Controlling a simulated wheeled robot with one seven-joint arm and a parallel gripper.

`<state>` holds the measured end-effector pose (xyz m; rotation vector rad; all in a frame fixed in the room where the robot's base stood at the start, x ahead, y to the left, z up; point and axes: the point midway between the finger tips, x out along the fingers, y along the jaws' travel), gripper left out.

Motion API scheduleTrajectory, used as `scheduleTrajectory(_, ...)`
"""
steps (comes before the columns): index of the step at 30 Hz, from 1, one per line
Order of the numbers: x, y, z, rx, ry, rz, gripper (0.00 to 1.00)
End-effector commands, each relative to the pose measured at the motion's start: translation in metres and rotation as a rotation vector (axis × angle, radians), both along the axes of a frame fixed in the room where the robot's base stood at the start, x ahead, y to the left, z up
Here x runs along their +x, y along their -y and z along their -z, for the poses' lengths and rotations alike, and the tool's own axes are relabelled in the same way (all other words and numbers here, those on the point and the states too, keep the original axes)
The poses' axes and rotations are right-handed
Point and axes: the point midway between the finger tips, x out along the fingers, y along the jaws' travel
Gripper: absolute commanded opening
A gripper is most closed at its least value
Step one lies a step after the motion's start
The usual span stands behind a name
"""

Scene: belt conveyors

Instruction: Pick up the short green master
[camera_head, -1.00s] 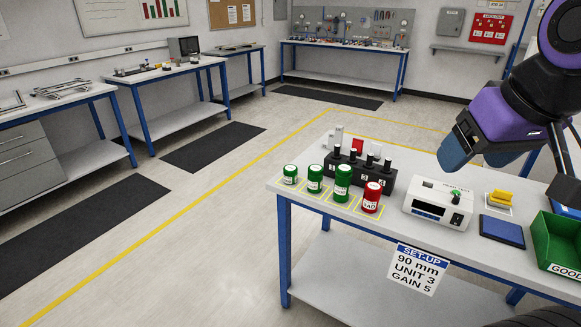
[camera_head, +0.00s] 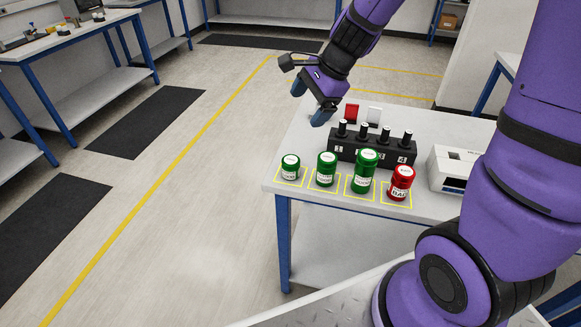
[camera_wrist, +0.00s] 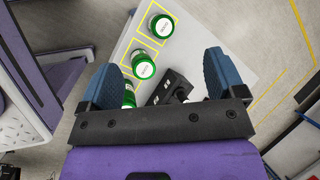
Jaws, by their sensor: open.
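The short green master (camera_head: 290,169) is a squat green can with a white lid label, at the left end of a row on the near table edge. It stands upright in a yellow-outlined square. In the wrist view, the end can (camera_wrist: 162,26) at the top appears to be the same one, beyond the fingertips. My gripper (camera_head: 310,103) is open and empty, above the table's left side, behind and above the short can. Its blue fingers (camera_wrist: 163,62) spread wide in the wrist view.
A medium green can (camera_head: 326,170), a tall green can (camera_head: 364,172) and a red can (camera_head: 401,184) stand to the right. A black block (camera_head: 372,150) with black-topped pegs stands close behind them. A white device (camera_head: 450,165) is farther right. Floor left of the table is clear.

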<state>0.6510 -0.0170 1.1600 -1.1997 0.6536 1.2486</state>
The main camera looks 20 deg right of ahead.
Motion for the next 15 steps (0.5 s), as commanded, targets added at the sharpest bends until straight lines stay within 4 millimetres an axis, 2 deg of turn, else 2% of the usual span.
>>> scheduleTrajectory(1,0.009,0.001,0.018,0.023,-0.043,0.072,0.89)
scheduleTrajectory(3,0.021,0.002,0.04,0.053,-0.095,0.183,0.89)
scheduleTrajectory(9,0.043,0.007,0.1,0.111,-0.227,0.468,0.89)
scheduleTrajectory(15,0.052,0.011,0.134,0.131,-0.296,0.631,0.89)
